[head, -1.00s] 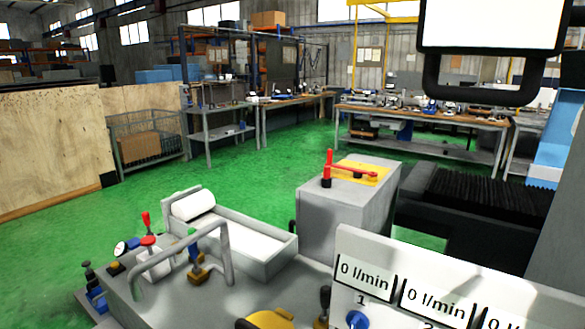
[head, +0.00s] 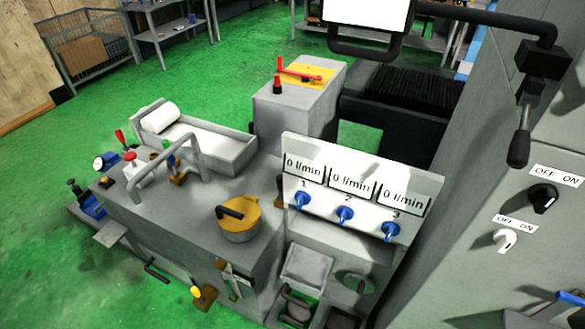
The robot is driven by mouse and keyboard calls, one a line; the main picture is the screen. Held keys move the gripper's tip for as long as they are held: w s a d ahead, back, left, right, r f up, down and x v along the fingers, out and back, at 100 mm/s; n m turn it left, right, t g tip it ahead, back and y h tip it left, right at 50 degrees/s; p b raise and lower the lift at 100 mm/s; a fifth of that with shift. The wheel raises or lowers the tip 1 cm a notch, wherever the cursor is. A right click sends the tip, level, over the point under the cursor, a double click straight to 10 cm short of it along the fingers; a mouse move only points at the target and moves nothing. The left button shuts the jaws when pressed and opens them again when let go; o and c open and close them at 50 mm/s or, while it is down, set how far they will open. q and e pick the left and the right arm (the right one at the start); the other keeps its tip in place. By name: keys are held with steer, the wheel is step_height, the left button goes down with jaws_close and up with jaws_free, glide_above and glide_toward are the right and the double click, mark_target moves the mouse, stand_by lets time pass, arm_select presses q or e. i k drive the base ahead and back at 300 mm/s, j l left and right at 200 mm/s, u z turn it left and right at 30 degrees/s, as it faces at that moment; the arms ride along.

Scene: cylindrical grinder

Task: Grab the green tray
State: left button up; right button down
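I see no green tray in the head view; the large green surface is the floor. A grey open tray-like trough (head: 228,153) with a white roll (head: 160,117) at its left end sits at the back of the grey machine. Neither of my grippers is in view.
The grey machine top (head: 185,205) carries a bent grey rail (head: 190,150), a yellow round cap (head: 240,222) and a flow panel (head: 360,190) with blue knobs. A screen (head: 366,14) hangs above. A grey cabinet with switches (head: 541,198) stands right. Green floor (head: 60,150) is clear at left.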

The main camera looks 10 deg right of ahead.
mark_target(291, 316)
steer(key=k+l, duration=0.15)
steer(key=k, duration=0.4)
steer(key=k+l+z, duration=0.1)
steer(key=k, duration=0.45)
steer(key=l, duration=0.05)
